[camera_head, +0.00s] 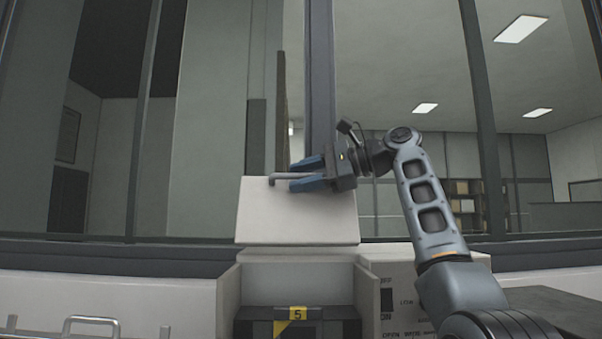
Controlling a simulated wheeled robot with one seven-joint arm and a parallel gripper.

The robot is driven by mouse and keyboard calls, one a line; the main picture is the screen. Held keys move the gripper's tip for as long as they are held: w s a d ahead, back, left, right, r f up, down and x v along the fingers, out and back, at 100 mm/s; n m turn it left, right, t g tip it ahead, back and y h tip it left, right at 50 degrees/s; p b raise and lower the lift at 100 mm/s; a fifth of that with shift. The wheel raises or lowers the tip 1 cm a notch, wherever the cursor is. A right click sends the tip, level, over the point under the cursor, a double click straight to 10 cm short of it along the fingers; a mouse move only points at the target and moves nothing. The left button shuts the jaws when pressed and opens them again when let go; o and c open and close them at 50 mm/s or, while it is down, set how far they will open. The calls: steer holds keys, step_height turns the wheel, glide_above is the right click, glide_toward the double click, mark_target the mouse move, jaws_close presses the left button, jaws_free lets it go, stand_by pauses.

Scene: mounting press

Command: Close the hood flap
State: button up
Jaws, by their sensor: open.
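The hood flap (297,222) is a pale panel that stands raised above the open front of a white machine housing (368,302). A grey bar handle (284,178) runs along its top edge. My gripper (302,173) comes in from the right at the flap's top edge. Its two blue fingers are apart, one above and one below the handle. I cannot tell whether they touch it. My arm reaches up from the lower right.
Inside the housing is a dark part with a yellow "5" label (297,313). A metal rail handle (92,322) is at the lower left. A dark surface (556,310) lies at the lower right. Tall framed windows stand behind.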

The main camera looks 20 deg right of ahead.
steer(key=shift+w+a+f, duration=0.1)
steer(key=shift+a, duration=0.1)
jaws_close()
stand_by(0.3)
